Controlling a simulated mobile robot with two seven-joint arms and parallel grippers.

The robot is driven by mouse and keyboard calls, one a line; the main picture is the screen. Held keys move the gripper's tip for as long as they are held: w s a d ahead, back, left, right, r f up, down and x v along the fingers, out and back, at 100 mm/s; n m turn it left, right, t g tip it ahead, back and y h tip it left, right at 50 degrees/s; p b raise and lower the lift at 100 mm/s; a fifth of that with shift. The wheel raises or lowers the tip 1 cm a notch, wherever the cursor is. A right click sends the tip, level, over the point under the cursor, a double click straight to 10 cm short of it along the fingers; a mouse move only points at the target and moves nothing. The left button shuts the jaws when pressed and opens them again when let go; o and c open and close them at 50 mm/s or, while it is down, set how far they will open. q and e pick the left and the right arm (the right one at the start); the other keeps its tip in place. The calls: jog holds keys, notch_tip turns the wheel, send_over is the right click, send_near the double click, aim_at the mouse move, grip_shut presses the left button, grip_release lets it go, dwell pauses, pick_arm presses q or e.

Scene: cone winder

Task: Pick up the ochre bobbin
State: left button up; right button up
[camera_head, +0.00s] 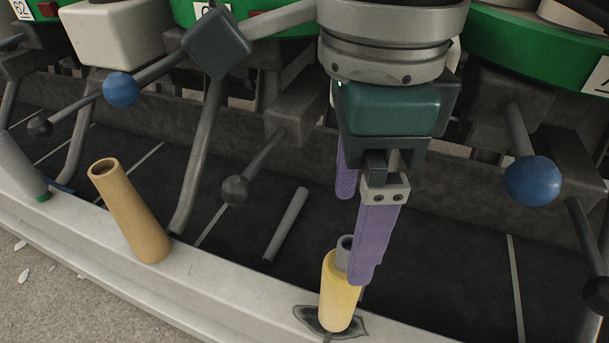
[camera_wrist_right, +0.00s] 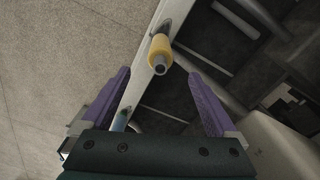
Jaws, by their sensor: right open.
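The ochre bobbin (camera_head: 340,297) is yellow, with a grey tube end sticking out of its top. It stands slightly tilted on the pale rail, over a dark worn patch. My right gripper (camera_head: 354,240) is above and beside it, with purple fingers; the near finger overlaps the bobbin's right edge in the head view. In the right wrist view the fingers (camera_wrist_right: 159,73) are spread wide, and the bobbin (camera_wrist_right: 160,50) lies ahead, between their lines, with nothing held. Whether a finger touches it cannot be told. My left gripper is not in view.
A tan hollow tube (camera_head: 130,212) leans on the pale rail (camera_head: 225,275) to the left. A grey tube with a green base (camera_head: 20,167) is farther left. Blue-knobbed levers (camera_head: 121,90) (camera_head: 532,181) and a grey rod (camera_head: 286,224) surround the dark bed.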

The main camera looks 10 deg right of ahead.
aim_at(348, 243)
notch_tip(348, 243, down, 6)
jog(key=b, duration=0.3)
jog(key=shift+f, duration=0.2)
jog(key=shift+r, duration=0.1)
jog(key=shift+c, duration=0.7)
jog(key=c, duration=1.1)
